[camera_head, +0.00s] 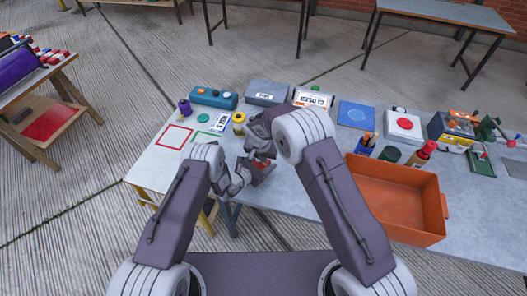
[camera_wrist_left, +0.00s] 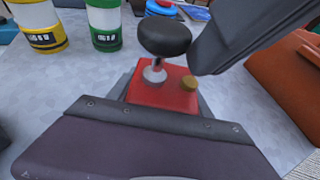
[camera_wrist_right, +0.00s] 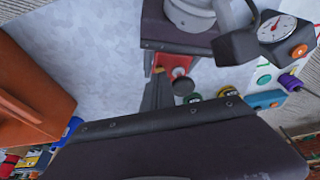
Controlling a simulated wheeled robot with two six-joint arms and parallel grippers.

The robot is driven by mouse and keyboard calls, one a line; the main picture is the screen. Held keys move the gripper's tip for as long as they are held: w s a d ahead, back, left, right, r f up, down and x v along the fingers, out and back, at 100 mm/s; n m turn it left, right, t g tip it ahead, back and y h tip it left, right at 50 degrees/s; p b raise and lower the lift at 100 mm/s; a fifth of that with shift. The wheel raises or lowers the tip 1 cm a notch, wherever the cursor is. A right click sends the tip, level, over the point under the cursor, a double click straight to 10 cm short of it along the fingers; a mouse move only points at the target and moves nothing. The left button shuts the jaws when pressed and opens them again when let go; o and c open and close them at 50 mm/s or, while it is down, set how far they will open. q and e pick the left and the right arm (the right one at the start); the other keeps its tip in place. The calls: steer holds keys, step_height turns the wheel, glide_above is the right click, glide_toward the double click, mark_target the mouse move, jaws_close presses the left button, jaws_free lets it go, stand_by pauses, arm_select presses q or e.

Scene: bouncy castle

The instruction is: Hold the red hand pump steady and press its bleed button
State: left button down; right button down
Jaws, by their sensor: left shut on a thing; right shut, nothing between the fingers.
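The red hand pump (camera_head: 264,170) stands near the table's front edge, mostly hidden by my arms in the head view. In the left wrist view its red top (camera_wrist_left: 152,95) carries a black knob (camera_wrist_left: 164,36) on a metal stem and a small brass button (camera_wrist_left: 189,83) to the right. My left gripper (camera_head: 246,170) is shut on the pump's body. My right gripper (camera_head: 264,150) is shut and empty above the pump. Its dark finger (camera_wrist_left: 235,38) hangs above and right of the brass button, apparently apart from it. The right wrist view shows the pump (camera_wrist_right: 176,63) and knob (camera_wrist_right: 183,86).
An orange bin (camera_head: 398,195) stands to the right on the grey table. A yellow-banded can (camera_wrist_left: 42,27) and a green-banded can (camera_wrist_left: 103,25) stand behind the pump. Several boxed devices line the back.

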mark_target(265, 166)
steer(key=shift+f, duration=0.65)
steer(key=shift+f, duration=0.4)
arm_select(q)
steer(key=shift+r, duration=0.1)
arm_select(e)
steer(key=shift+s+f, duration=0.1)
steer(key=shift+f, duration=0.3)
arm_select(q)
steer(key=shift+s+r, duration=0.1)
steer(key=shift+s, duration=0.1)
arm_select(e)
steer(key=shift+s+f, duration=0.1)
steer(key=shift+s, duration=0.1)
arm_select(q)
steer(key=shift+d, duration=0.1)
steer(key=shift+w+f, duration=0.1)
steer(key=shift+f, duration=0.15)
arm_select(e)
steer(key=v, duration=0.8)
steer(key=shift+r, duration=0.45)
